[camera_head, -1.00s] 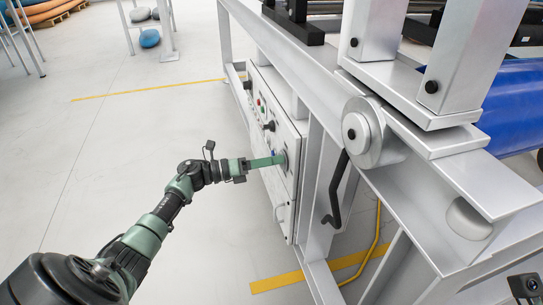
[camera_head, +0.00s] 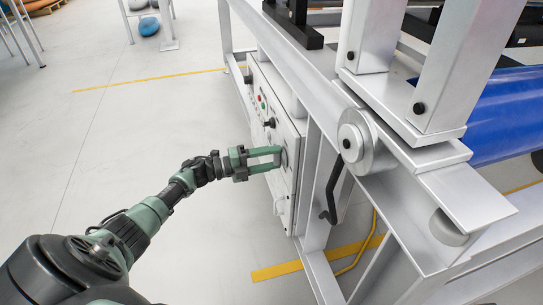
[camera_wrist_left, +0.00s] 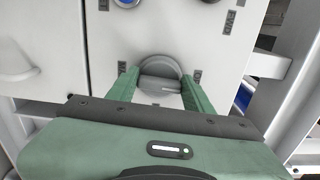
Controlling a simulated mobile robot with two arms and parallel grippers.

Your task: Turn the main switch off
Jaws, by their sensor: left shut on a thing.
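The main switch is a round grey rotary knob (camera_wrist_left: 160,75) on a light grey control panel (camera_wrist_left: 112,40) in the left wrist view. Its raised grip bar lies roughly level in that picture. My left gripper (camera_wrist_left: 160,88) has one green finger on each side of the knob and is shut on it. In the head view my left gripper (camera_head: 280,157) reaches the panel front (camera_head: 283,188) from the left, and its fingertips hide most of the knob. My right gripper is in neither view.
The panel sits in a grey metal machine frame (camera_head: 315,190). A black crank handle (camera_head: 333,190) hangs right of the panel. A blue roll (camera_head: 510,110) lies at the right. A pale handle (camera_wrist_left: 15,65) is left of the switch.

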